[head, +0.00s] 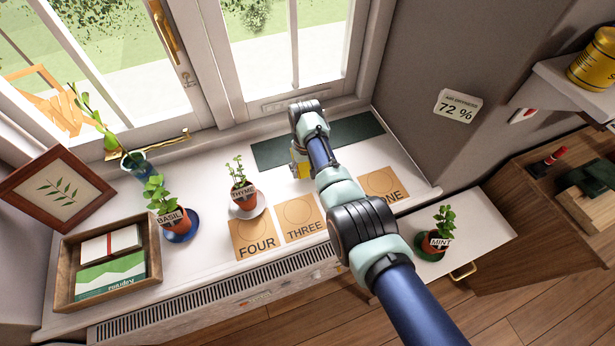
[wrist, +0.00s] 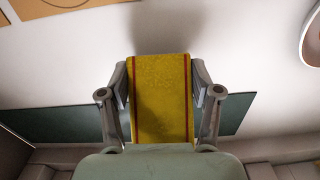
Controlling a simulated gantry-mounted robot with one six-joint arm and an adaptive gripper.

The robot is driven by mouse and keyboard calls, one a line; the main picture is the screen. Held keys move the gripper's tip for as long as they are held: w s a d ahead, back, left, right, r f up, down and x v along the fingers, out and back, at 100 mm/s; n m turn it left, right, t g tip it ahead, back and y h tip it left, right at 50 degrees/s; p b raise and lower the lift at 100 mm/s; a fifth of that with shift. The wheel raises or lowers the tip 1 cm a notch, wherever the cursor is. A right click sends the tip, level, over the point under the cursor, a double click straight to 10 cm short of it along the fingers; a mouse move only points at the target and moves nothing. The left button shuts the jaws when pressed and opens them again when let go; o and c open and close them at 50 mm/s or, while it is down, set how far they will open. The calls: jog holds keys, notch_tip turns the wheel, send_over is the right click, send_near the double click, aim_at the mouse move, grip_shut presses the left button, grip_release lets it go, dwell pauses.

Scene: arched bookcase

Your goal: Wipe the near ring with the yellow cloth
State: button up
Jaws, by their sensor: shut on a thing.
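My gripper (head: 299,166) is shut on the yellow cloth (wrist: 160,100), which has dark red stripes along its edges. In the wrist view the cloth lies flat between the two fingers. In the head view the cloth shows as a small yellow patch (head: 296,170) low over the white sill, in front of the dark green mat (head: 356,134). I cannot tell whether it touches the sill. Circle outlines show on the tan cards FOUR (head: 254,252), THREE (head: 303,230) and ONE (head: 383,193). I cannot make out a separate ring stain; my arm hides part of the sill.
The thyme pot (head: 242,193) stands on a white saucer left of my gripper. The basil pot (head: 172,214), a wooden tray (head: 68,283) and a picture frame (head: 27,211) stand farther left. The mint pot (head: 438,236) is right of my arm. The window is behind.

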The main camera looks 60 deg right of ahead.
jog(key=shift+w+d, duration=0.15)
jog(key=shift+d, duration=0.05)
jog(key=shift+f, duration=0.15)
